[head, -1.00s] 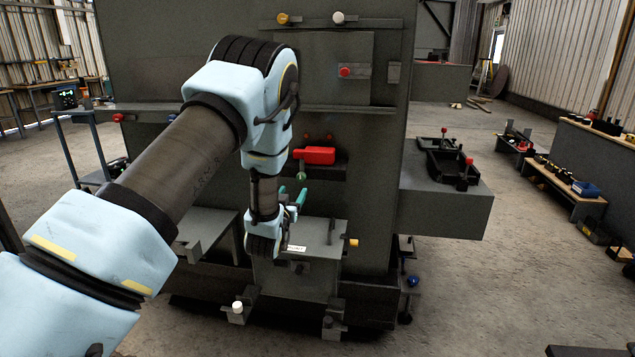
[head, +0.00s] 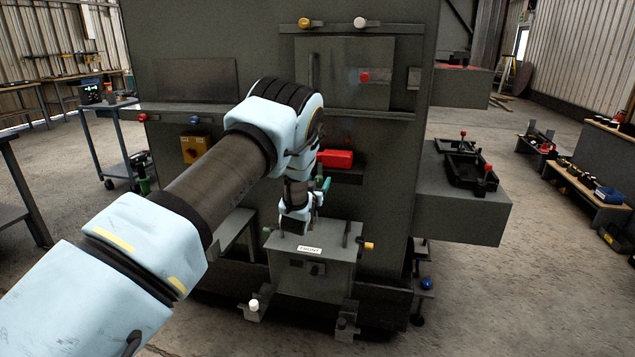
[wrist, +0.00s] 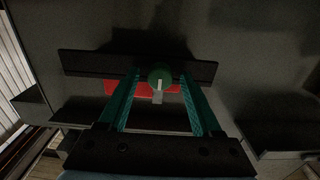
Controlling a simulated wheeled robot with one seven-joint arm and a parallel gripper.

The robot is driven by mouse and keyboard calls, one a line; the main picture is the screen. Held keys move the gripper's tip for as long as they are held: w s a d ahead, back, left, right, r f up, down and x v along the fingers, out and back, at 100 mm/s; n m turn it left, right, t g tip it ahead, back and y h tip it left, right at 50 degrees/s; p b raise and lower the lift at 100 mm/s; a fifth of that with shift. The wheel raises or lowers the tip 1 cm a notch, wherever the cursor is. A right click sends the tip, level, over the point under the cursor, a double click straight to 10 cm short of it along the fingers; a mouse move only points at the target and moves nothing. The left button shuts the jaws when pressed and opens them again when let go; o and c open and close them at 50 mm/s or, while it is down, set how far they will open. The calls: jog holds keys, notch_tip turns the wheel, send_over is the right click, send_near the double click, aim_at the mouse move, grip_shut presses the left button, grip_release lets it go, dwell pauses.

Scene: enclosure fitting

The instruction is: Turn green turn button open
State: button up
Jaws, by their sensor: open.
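The green turn button (wrist: 160,74) shows in the wrist view as a round green knob with a pale grey tab pointing down from it. It sits in front of a dark ledge and a red block. My gripper (wrist: 159,80) is open, with one teal finger on each side of the button and space between finger and button on both sides. I cannot tell how deep the button lies between the fingertips. In the head view my gripper (head: 322,184) is up near the cabinet face, just below the red block (head: 335,158), and my wrist largely hides the button.
Red-handled black trays (head: 467,165) sit on a side shelf at right. A yellow box (head: 195,148) is on the cabinet at left.

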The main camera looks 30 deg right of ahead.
jog(key=shift+c, duration=0.4)
grip_shut()
jog(key=shift+f+m+b, duration=0.15)
jog(key=shift+m+b, duration=0.15)
jog(key=shift+b, duration=0.3)
jog(key=m+b, duration=0.3)
jog(key=b, duration=0.1)
jog(key=shift+d+f, duration=0.1)
jog(key=shift+f, duration=0.05)
jog(key=m+b, duration=0.5)
jog(key=b, duration=0.1)
jog(key=shift+s+b, duration=0.1)
jog(key=shift+b, duration=0.25)
jog(key=m+b, duration=0.5)
jog(key=shift+m, duration=0.4)
jog(key=shift+m+b, duration=1.45)
jog(key=shift+m, duration=0.25)
